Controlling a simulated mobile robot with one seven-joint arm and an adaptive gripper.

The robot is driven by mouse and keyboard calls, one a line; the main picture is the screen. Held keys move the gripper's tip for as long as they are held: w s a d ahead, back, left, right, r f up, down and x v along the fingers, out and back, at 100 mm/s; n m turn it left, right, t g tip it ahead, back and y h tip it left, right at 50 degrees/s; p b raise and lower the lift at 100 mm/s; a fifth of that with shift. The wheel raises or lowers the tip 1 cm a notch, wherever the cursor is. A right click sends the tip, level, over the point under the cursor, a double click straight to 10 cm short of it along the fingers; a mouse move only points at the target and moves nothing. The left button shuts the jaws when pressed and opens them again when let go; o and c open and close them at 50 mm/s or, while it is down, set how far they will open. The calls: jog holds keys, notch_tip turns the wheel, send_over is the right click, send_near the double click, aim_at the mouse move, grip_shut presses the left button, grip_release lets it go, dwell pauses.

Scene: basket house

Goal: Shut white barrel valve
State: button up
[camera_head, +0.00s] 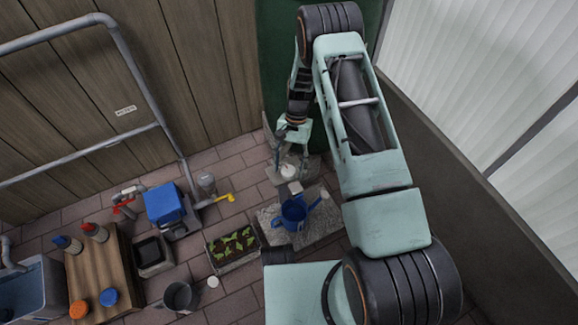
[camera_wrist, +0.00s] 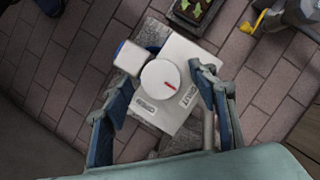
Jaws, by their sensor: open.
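The white barrel valve knob (camera_wrist: 156,76) is a round white dial with a short red mark on the side toward the lower right of the wrist view. It sits on a pale plate (camera_wrist: 182,55) with two small labels, too blurred to read surely. In the head view the white knob (camera_head: 288,170) shows near the foot of the green barrel (camera_head: 275,60). My gripper (camera_wrist: 161,84) is open, with one blue-padded finger on each side of the knob and visible gaps between. My gripper (camera_head: 286,150) is just above the knob in the head view, partly hiding that area.
A blue watering can (camera_head: 294,212) stands on a stone slab below the valve. A seedling tray (camera_head: 233,248), a blue-lidded box (camera_head: 165,204) and a yellow-handled tool (camera_head: 223,198) lie left. A wall (camera_head: 460,190) runs along the right.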

aim_at(289, 169)
jog(key=shift+r, duration=0.1)
notch_tip(289, 169, up, 10)
dwell(0.4)
dwell(0.5)
